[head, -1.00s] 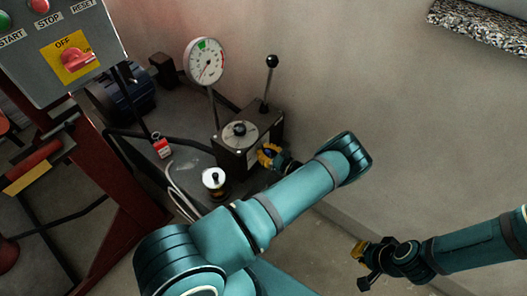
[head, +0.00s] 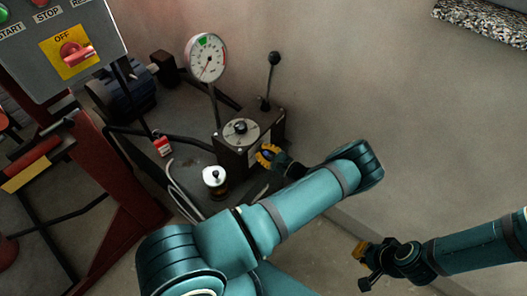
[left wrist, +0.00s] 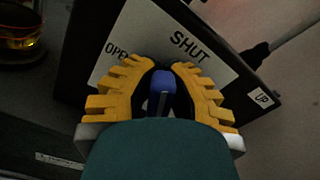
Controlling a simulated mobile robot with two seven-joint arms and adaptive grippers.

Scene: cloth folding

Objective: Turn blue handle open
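The blue handle (left wrist: 161,84) stands out from a white plate (left wrist: 160,30) marked OPEN at left and SHUT at upper right in the left wrist view. The yellow fingers of my left gripper (left wrist: 162,72) close in on it from both sides, and their dark inner faces appear to touch it. In the head view, my left gripper (head: 267,153) is at the front face of the dark valve box (head: 232,160), with a speck of blue between the fingers. My right gripper (head: 361,251) is at lower right, away from the box; its fingers are too small to read.
A pressure gauge (head: 207,58) and a black-knobbed lever (head: 270,83) rise by the box. A small white-topped canister (head: 214,176) stands in front. A grey control panel (head: 66,50) on a red frame (head: 125,215) stands at left. A wall closes the right side.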

